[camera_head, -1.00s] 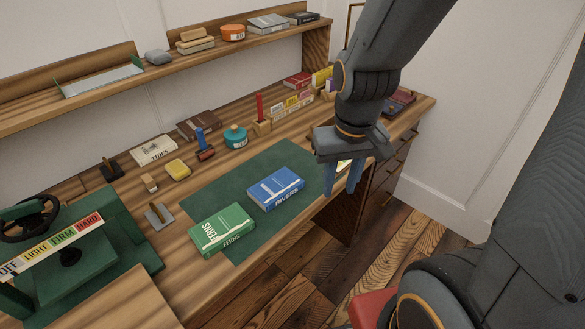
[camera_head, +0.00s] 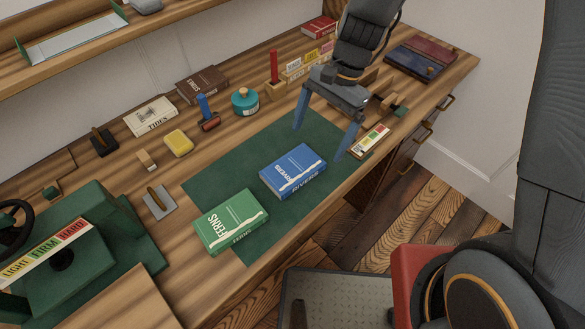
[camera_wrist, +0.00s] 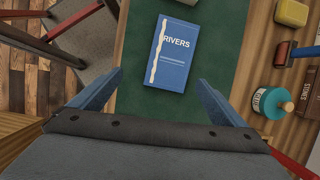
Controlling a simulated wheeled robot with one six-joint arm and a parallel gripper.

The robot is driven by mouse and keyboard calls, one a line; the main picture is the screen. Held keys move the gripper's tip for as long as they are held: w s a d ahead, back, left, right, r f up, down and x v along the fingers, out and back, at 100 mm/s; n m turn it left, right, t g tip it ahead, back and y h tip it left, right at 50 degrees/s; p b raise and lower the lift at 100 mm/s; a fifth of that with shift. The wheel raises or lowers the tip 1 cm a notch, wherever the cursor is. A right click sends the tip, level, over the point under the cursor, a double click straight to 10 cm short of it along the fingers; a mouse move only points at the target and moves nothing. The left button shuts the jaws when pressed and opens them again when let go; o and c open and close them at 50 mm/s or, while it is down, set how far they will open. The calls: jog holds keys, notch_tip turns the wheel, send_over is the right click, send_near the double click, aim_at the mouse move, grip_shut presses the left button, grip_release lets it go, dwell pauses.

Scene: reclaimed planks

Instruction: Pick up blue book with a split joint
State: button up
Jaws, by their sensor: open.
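The blue book (camera_head: 294,171) marked RIVERS lies flat on a green mat (camera_head: 221,178) on the wooden bench. A pale, jagged line runs along one side of its cover, and it also shows in the wrist view (camera_wrist: 172,55). My gripper (camera_head: 318,142) is open and empty, its two blue fingers wide apart above the mat, to the right of and beyond the book. In the wrist view my gripper (camera_wrist: 155,85) has the book ahead of it, between the lines of the fingers but beyond their tips.
A green book (camera_head: 230,221) marked FERNS lies left of the blue one. A small labelled strip (camera_head: 370,140) lies near the front edge. A teal glue pot (camera_head: 245,101), yellow block (camera_head: 178,143) and scraper (camera_head: 159,202) stand around the mat. A green press (camera_head: 75,250) is at left.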

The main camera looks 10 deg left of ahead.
aim_at(293, 167)
jog(key=shift+m+g+y, duration=0.3)
jog(key=shift+m+g, duration=0.1)
jog(key=shift+m, duration=0.2)
jog(key=a+f, duration=0.3)
jog(key=a, duration=0.1)
jog(key=shift+s+f, duration=0.35)
jog(key=shift+s, duration=0.05)
jog(key=p+x, duration=0.2)
jog(key=x, duration=0.2)
jog(key=shift+s+f, duration=0.15)
jog(key=shift+s, duration=0.1)
jog(key=shift+a+f, duration=0.15)
jog(key=shift+f, duration=0.35)
jog(key=c, duration=1.2)
jog(key=shift+c, duration=0.4)
jog(key=shift+r, duration=0.15)
